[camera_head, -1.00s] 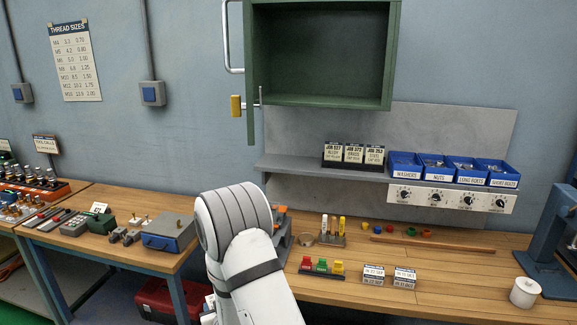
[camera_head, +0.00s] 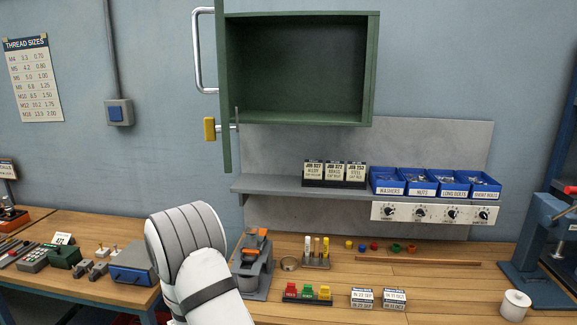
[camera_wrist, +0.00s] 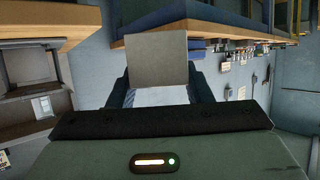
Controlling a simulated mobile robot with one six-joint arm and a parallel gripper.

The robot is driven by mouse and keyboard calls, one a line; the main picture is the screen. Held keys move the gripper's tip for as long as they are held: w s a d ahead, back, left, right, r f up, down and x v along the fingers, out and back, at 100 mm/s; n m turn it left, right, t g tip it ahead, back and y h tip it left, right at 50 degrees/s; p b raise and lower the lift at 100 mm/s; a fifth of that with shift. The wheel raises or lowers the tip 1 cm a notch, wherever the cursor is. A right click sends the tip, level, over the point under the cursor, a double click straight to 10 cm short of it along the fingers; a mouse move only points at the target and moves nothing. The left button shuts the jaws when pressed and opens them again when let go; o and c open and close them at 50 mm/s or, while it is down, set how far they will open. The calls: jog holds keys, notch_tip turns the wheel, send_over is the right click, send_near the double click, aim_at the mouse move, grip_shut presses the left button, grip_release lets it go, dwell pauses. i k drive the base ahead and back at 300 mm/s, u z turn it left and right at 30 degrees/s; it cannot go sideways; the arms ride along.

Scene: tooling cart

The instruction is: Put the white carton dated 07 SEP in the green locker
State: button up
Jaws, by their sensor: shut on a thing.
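The green locker (camera_head: 368,70) hangs open on the wall in the head view, and its inside looks empty. Its door (camera_head: 224,95) stands swung out at the left. My gripper (camera_wrist: 160,88) shows in the wrist view, its dark fingers shut on a box-shaped carton (camera_wrist: 159,60) with a plain greyish face and a paler bluish-white part close to the palm. No date can be read on it. In the head view my gripper is out of sight. Two white cartons with dark-topped labels, a left one (camera_head: 362,300) and a right one (camera_head: 394,300), stand on the bench.
Below the locker, a grey shelf (camera_head: 270,186) carries job cards (camera_head: 335,174) and blue bins (camera_head: 420,183). The bench (camera_head: 440,290) holds a grey-orange device (camera_head: 254,262), coloured blocks (camera_head: 307,293) and a white pot (camera_head: 515,304). A blue press (camera_head: 535,255) stands at right.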

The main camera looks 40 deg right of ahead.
aim_at(313, 117)
jog(key=z, duration=0.75)
